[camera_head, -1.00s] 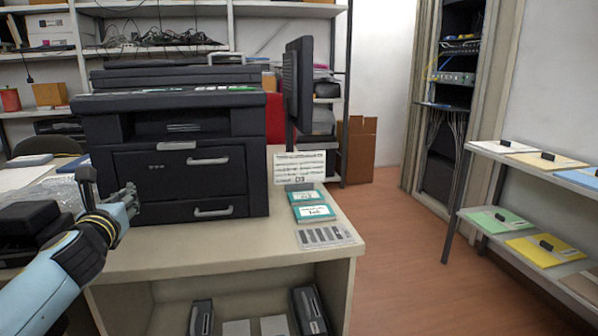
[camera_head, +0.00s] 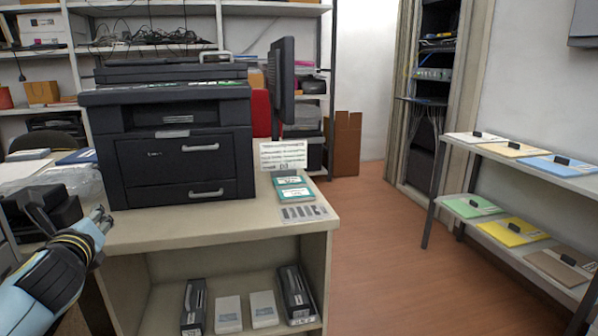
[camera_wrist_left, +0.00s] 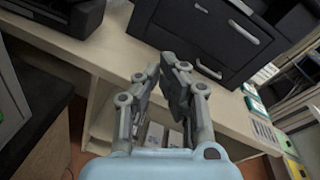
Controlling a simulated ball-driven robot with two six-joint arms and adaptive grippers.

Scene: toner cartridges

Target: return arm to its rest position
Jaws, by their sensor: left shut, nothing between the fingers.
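My left arm comes in from the lower left in the head view. Its gripper (camera_head: 100,216) is at the left front of the counter, left of and below the printer's front. In the left wrist view the gripper (camera_wrist_left: 164,68) has its fingers shut with nothing held. Toner boxes (camera_head: 195,305) stand on the shelf under the counter, dark ones at both ends and two pale ones between. They are partly hidden behind the fingers in the left wrist view. My right gripper does not show.
A black printer (camera_head: 180,150) stands on the counter (camera_head: 190,228). Teal-labelled boxes (camera_head: 292,187) and a card (camera_head: 303,212) lie right of it. A rack with coloured folders (camera_head: 515,232) is at the right. The floor (camera_head: 375,240) between is clear.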

